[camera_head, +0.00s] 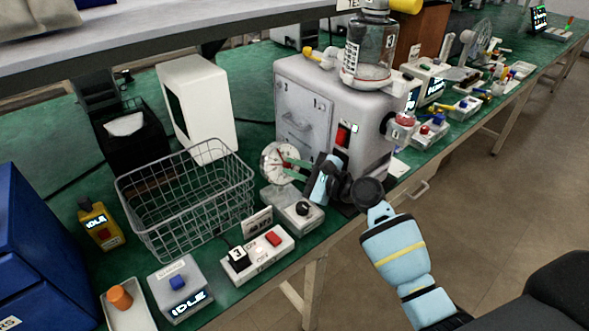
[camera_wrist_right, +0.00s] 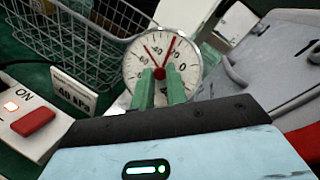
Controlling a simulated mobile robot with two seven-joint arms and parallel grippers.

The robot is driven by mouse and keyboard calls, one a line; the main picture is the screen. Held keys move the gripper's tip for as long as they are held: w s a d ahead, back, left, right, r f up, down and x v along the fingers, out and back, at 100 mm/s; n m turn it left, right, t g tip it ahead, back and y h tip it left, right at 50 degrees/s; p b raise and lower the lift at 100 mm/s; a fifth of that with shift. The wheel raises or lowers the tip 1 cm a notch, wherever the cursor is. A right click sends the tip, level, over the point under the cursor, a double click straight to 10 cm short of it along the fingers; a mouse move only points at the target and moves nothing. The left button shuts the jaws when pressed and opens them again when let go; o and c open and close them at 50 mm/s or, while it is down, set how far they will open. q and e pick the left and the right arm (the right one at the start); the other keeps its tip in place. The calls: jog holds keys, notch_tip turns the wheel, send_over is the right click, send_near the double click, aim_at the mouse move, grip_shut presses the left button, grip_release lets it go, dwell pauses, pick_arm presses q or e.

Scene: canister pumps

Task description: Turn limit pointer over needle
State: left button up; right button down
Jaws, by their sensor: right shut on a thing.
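The round white gauge (camera_head: 273,156) stands left of the grey machine; its dial (camera_wrist_right: 136,66) also shows in the right wrist view. A red pointer (camera_wrist_right: 170,48) runs from the hub up and slightly right, near the 20. A second thin needle (camera_wrist_right: 151,52) points up and left, near the 40. My right gripper (camera_head: 285,164) reaches the dial from the right. In the wrist view its green fingertips (camera_wrist_right: 159,76) close on the red centre knob (camera_wrist_right: 157,73). The fingers cover the lower dial. My left gripper is out of view.
A sign reading 40 kPa (camera_wrist_right: 74,91) stands before the gauge. A switch box with a red rocker (camera_head: 272,239) and a wire basket (camera_head: 185,205) are left of it. The grey machine (camera_head: 310,112) stands close on the right, beside my gripper.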

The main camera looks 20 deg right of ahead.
jog(key=n, duration=0.1)
jog(key=n+g, duration=0.1)
jog(key=n, duration=0.1)
jog(key=n+g, duration=0.1)
jog(key=n, duration=0.1)
jog(key=shift+w+d+r, duration=0.1)
jog(key=shift+r, duration=0.15)
jog(key=n+g+p, duration=0.1)
jog(key=n, duration=0.3)
jog(key=shift+r+g, duration=0.15)
jog(key=shift+g, duration=0.25)
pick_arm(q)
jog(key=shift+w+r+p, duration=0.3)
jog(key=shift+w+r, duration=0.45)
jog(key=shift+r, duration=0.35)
pick_arm(e)
jog(key=shift+n+h, duration=0.3)
jog(key=shift+n, duration=0.7)
jog(key=shift+g, duration=0.3)
jog(key=c, duration=1.4)
grip_release()
